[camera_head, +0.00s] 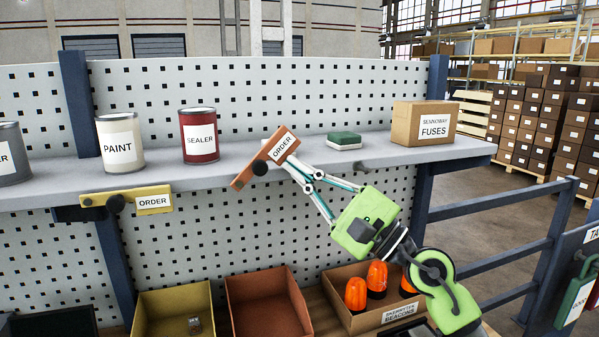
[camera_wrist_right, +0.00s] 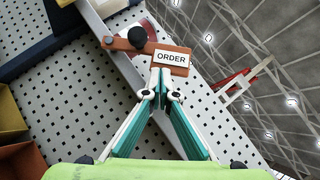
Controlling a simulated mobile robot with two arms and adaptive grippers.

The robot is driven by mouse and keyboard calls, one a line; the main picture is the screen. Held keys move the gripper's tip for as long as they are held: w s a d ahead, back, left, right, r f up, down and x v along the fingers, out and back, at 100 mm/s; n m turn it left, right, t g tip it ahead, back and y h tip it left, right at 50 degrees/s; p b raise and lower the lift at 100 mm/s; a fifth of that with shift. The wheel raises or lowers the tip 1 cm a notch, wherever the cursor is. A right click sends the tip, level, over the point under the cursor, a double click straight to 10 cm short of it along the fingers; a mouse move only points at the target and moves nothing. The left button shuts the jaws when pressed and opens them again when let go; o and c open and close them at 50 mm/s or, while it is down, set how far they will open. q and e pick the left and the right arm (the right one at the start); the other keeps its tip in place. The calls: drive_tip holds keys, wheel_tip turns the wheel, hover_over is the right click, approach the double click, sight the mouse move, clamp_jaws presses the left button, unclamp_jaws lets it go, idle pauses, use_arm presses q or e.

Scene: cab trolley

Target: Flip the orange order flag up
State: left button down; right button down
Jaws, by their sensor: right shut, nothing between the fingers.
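The orange order flag (camera_head: 283,147) is on the front edge of the shelf, turning on a dark round knob. In the head view it is tilted, with its labelled ORDER end raised to the upper right and its other end low at the left. In the right wrist view the flag (camera_wrist_right: 172,59) shows with its label facing me. My right gripper (camera_head: 290,163) is shut and empty, its fingertips right at the underside of the labelled end; they appear to touch it. The fingertips also show in the right wrist view (camera_wrist_right: 160,78). My left gripper is out of view.
A yellow order flag (camera_head: 153,200) lies level on the shelf edge at left. The shelf (camera_head: 235,173) bears a paint can (camera_head: 120,153), a sealer can (camera_head: 200,151), a green block (camera_head: 344,140) and a fuses box (camera_head: 408,125). Bins and an orange beacon box (camera_head: 398,318) stand below.

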sight(278, 137)
drive_tip(key=shift+r, duration=0.15)
drive_tip(key=shift+s+a+r+n+g+h, duration=0.1)
drive_tip(key=shift+a+r+n+g+h, duration=0.15)
drive_tip(key=shift+r+n+g, duration=0.6)
drive_tip(key=shift+s+a+r+n+g+h, duration=0.2)
drive_tip(key=shift+r+n+g, duration=0.4)
drive_tip(key=shift+n, duration=0.45)
drive_tip(key=shift+a+r+n+g+h, duration=0.5)
drive_tip(key=shift+r+n+g+h, duration=0.25)
drive_tip(key=shift+n, duration=0.25)
drive_tip(key=shift+s+a+r+n+g+h, duration=0.15)
drive_tip(key=shift+a+r+n+h, duration=0.2)
drive_tip(key=shift+a+n, duration=0.1)
drive_tip(key=shift+s+a+r+n+g+h, duration=0.15)
drive_tip(key=shift+a+r+n+h, duration=0.15)
drive_tip(key=shift+n, duration=0.15)
